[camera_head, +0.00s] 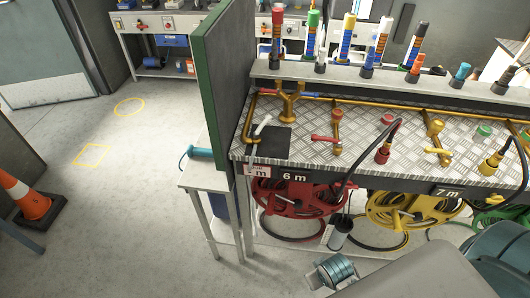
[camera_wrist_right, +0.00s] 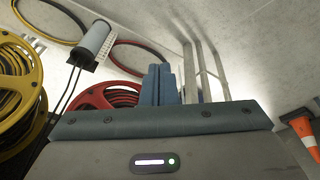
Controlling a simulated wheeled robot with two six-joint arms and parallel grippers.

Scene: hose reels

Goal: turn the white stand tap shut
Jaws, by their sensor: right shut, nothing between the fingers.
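The white stand tap shows in the head view near the left end of the bench. Its white lever (camera_head: 262,126) lies slanted, on brass pipework beside a dark square pad (camera_head: 270,141). My right gripper (camera_head: 333,272) is low in front of the bench, below and to the right of the tap and well apart from it. In the right wrist view its fingers (camera_wrist_right: 161,85) are shut together with nothing between them. My left gripper is not in view.
Red-lever (camera_head: 323,138) and yellow-lever (camera_head: 437,151) taps stand farther right. Red (camera_head: 300,198) and yellow (camera_head: 405,211) hose reels hang below the bench. A green-edged panel (camera_head: 222,70) rises at its left end.

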